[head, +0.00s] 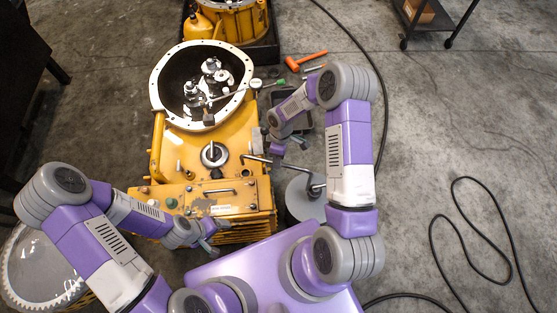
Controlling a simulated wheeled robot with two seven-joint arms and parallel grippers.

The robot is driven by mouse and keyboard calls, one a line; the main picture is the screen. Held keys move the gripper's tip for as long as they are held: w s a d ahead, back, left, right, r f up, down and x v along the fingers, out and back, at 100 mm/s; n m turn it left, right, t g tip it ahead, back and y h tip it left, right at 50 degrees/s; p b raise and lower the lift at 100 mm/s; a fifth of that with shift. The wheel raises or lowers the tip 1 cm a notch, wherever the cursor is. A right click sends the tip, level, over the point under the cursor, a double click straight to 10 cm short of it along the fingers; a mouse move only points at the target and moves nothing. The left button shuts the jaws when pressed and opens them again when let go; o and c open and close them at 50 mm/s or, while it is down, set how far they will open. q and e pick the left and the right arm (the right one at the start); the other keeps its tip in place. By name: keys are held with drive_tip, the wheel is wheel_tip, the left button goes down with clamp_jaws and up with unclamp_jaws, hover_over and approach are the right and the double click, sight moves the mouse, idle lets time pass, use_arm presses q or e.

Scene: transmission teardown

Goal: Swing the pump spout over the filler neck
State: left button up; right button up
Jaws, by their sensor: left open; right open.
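A yellow transmission housing (190,150) stands at the centre left. A round grey fitting with an upright post, which looks like the filler neck (214,153), sits on its top. A dark bent pipe, seemingly the pump spout (256,159), reaches left from a post on a grey round drum or base (302,198). Its tip appears a little right of the neck, not over it. My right gripper (277,151) is open beside the pipe; I cannot tell whether it touches. My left gripper (211,237) is open near the housing's front panel.
An orange hammer (305,60) lies on the floor behind. The housing's open bell (160,92) holds shafts and gears. Black cables (468,225) cross the floor at right, which is otherwise mostly clear.

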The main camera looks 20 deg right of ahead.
drive_tip(key=r, duration=0.3)
drive_tip(key=r+p, duration=0.1)
drive_tip(key=r, duration=0.1)
drive_tip(key=shift+w+d, duration=0.3)
drive_tip(key=shift+w, duration=0.05)
drive_tip(key=shift+f, duration=0.1)
drive_tip(key=s+a+f+m+t+y, duration=0.1)
drive_tip(key=s+a+f+m, duration=0.1)
drive_tip(key=s+a+m, duration=0.3)
drive_tip(key=s+a+f+m+t+y+p, duration=0.1)
drive_tip(key=s+a+f+m, duration=0.1)
drive_tip(key=s+a+m, duration=0.3)
drive_tip(key=s+m, duration=0.3)
drive_tip(key=s, duration=0.3)
drive_tip(key=shift+s+a+f+y, duration=0.2)
drive_tip(key=shift+a+y, duration=0.15)
drive_tip(key=shift+y, duration=0.05)
